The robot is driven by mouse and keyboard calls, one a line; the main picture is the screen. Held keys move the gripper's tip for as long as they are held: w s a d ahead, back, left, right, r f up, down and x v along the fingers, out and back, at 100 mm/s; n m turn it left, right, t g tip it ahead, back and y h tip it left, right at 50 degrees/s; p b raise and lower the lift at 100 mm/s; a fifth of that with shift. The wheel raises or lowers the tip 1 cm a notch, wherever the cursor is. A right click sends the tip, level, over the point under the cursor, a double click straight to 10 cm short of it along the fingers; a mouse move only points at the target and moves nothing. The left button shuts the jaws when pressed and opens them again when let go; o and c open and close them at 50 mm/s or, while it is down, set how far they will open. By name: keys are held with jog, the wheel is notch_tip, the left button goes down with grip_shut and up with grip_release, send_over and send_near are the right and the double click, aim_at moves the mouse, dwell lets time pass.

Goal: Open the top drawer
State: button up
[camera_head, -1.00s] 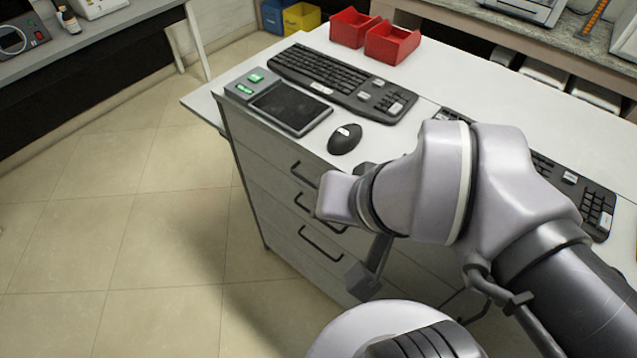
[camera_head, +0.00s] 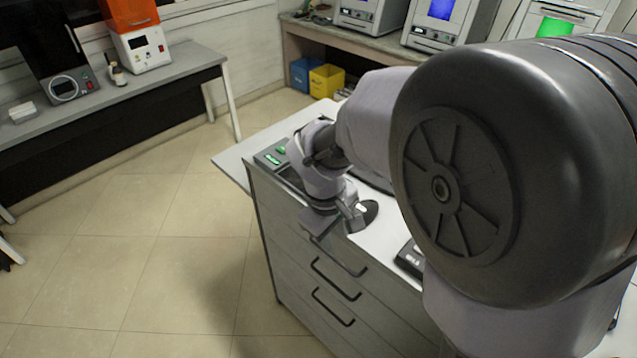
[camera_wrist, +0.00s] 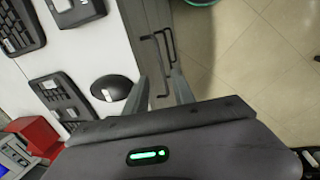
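The drawer unit (camera_head: 290,262) stands under the white worktop, with several dark bar handles on its grey front. The top drawer's handle (camera_head: 345,262) is just below the worktop edge, and the drawer looks closed. My gripper (camera_head: 340,228) points down over the worktop edge, close above this handle; my arm hides part of the worktop. In the wrist view, my gripper (camera_wrist: 163,84) has its two fingers apart, with the near end of the top handle (camera_wrist: 154,62) showing between them. I cannot tell whether they touch it. A lower handle (camera_wrist: 172,45) shows beyond.
A black mouse (camera_wrist: 118,86) and keyboards (camera_wrist: 20,28) lie on the worktop beside my gripper. A red bin (camera_wrist: 34,134) stands there too. The tiled floor (camera_head: 150,255) in front of the drawers is clear. A side bench (camera_head: 175,68) with devices is at the back left.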

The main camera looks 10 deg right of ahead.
aim_at(340, 262)
jog(key=f+b, duration=0.1)
jog(key=f, duration=0.2)
jog(key=d+f+b, duration=0.1)
jog(key=f, duration=0.3)
jog(key=w+f+b, duration=0.1)
jog(key=f, duration=0.3)
jog(key=shift+w+d+f, duration=0.1)
jog(key=shift+d, duration=0.25)
grip_shut()
dwell(0.6)
